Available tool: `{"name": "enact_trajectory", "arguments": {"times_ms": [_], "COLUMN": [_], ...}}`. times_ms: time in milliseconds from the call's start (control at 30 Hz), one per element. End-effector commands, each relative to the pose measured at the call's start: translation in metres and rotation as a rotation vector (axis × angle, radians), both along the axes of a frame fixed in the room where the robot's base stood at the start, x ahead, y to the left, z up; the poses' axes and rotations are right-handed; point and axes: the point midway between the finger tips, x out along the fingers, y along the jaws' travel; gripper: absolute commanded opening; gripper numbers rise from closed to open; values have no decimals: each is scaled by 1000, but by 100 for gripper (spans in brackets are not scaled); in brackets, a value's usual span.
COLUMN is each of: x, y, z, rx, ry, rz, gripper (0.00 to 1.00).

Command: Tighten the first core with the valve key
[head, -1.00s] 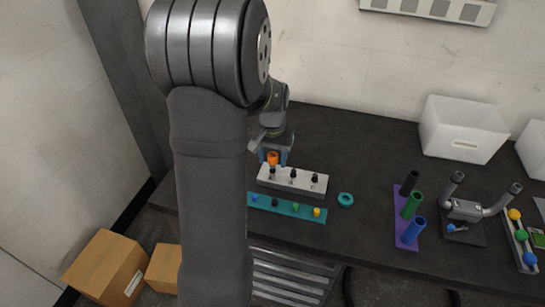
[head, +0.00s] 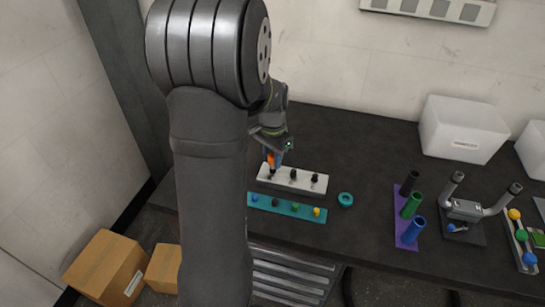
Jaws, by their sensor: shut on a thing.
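My gripper (head: 273,157) is shut on the orange valve key (head: 271,160), which it holds over the left end of the white block (head: 303,184). The block carries three dark valve cores in a row: the left core (head: 272,172) is right under the key, the middle core (head: 293,174) and the right core (head: 314,177) stand free. The key's lower end is at the left core, but I cannot tell whether it is seated on it. My arm hides part of the left side.
A teal strip (head: 300,211) with small coloured caps lies in front of the block. A teal ring (head: 345,199) lies to its right. A purple rack (head: 401,228) with black, green and blue tubes, a grey handlebar stand (head: 465,208) and a white bin (head: 435,140) are further right.

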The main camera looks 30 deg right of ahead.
Motion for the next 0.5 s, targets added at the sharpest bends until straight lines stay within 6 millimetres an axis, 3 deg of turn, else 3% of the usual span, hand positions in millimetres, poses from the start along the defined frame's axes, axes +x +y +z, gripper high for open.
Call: {"name": "enact_trajectory", "arguments": {"times_ms": [500], "x": [0], "y": [0], "z": [0], "rx": [1], "ry": [1], "rz": [-527], "gripper": [1]}}
